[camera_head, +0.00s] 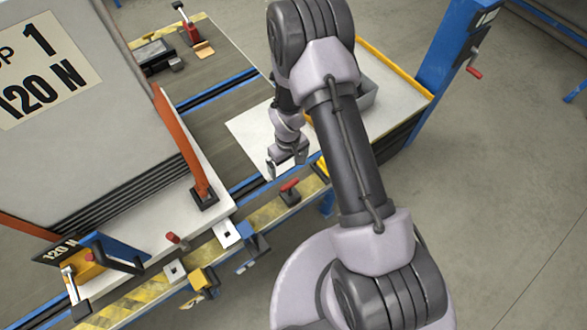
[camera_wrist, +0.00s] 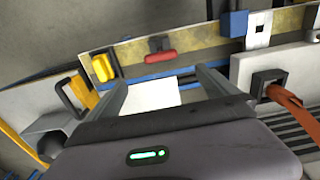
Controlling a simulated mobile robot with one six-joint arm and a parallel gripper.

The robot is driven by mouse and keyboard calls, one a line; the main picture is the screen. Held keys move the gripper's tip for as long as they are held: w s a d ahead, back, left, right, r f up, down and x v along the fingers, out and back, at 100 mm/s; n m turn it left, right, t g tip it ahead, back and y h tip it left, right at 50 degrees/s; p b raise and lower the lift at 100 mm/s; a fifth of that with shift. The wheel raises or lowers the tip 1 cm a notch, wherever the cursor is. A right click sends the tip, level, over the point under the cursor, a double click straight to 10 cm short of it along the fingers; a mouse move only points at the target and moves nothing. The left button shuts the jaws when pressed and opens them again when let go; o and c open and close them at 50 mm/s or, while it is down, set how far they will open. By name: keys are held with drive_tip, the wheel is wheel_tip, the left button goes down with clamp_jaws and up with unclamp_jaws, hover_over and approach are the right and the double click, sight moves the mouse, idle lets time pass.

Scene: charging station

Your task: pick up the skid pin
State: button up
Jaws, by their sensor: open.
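Two red-topped parts could be the skid pin; I cannot tell for sure which is. One, a red grip (camera_head: 289,185) on a dark base, sits on the yellow-and-black striped rail just below my gripper in the head view. It also shows as a red grip (camera_wrist: 160,57) in the wrist view, beyond and between my fingertips. The other, a small red knob (camera_head: 172,237), stands at the white skid's edge (camera_head: 143,240), farther left. My gripper (camera_head: 286,167) is open and empty, apart from both. Its two fingers (camera_wrist: 160,90) show spread in the wrist view.
An orange strap (camera_head: 180,145) runs down the grey crate to the skid. Square-holed plates (camera_head: 226,233), a blue block (camera_head: 252,243) and a yellow block (camera_head: 204,279) line the rail. A grey bin sits on the yellow-edged tray (camera_head: 395,75). The floor at right is clear.

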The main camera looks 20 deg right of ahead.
sight(290, 188)
drive_tip(key=f+b, duration=0.1)
drive_tip(key=f, duration=0.2)
drive_tip(key=f+b, duration=0.1)
drive_tip(key=f, duration=0.3)
drive_tip(key=f+b, duration=0.1)
drive_tip(key=f, duration=0.2)
drive_tip(key=shift+s+a+f, duration=0.25)
drive_tip(key=shift+a+f, duration=0.05)
drive_tip(key=shift+f, duration=0.05)
drive_tip(key=f+b, duration=0.1)
drive_tip(key=f, duration=0.1)
drive_tip(key=f+b, duration=0.1)
drive_tip(key=f, duration=0.2)
drive_tip(key=shift+s+d+f, duration=0.15)
drive_tip(key=shift+d+f, duration=0.05)
drive_tip(key=shift+f, duration=0.1)
drive_tip(key=shift+r, duration=0.15)
drive_tip(key=shift+c, duration=0.7)
drive_tip(key=c, duration=1.4)
